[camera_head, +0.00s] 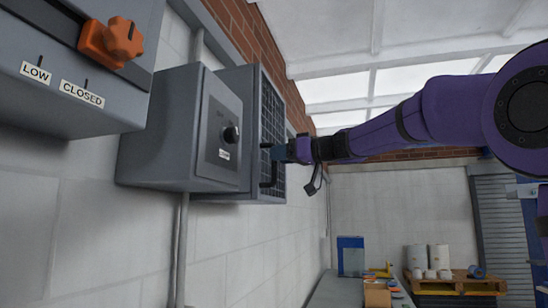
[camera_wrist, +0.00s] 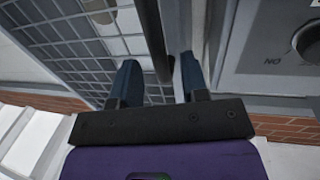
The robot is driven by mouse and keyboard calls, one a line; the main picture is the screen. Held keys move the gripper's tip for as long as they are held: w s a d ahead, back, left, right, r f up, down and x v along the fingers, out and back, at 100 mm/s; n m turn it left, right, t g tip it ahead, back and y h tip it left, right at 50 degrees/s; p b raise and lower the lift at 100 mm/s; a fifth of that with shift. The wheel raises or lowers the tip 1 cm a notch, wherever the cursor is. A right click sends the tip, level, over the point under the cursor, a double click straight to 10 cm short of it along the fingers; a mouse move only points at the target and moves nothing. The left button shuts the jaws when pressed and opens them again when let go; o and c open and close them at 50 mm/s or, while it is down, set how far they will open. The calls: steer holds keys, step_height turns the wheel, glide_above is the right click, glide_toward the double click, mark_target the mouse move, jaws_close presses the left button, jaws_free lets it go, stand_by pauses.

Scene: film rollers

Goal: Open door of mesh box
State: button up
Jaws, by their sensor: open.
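The mesh box (camera_head: 228,80) is a grey wall-mounted box whose door (camera_head: 270,105) has a dark grid front and looks shut. A dark bar handle (camera_head: 268,184) stands out from the door. My gripper (camera_head: 273,152) is at this handle, with its fingers reaching toward the door. In the wrist view my gripper (camera_wrist: 159,64) is open, and the dark handle bar (camera_wrist: 153,35) runs between its two blue fingers. I cannot tell whether either finger touches the bar. The mesh door (camera_wrist: 70,45) fills the left of that view.
A grey box with a dial (camera_head: 231,134) stands just left of the mesh box; it also shows at right in the wrist view (camera_wrist: 270,50). A nearer grey panel has an orange knob (camera_head: 112,40). The space right of the door holds my purple arm and is otherwise open.

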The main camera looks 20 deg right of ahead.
steer(key=shift+x, duration=1.3)
steer(key=shift+c, duration=0.2)
jaws_close()
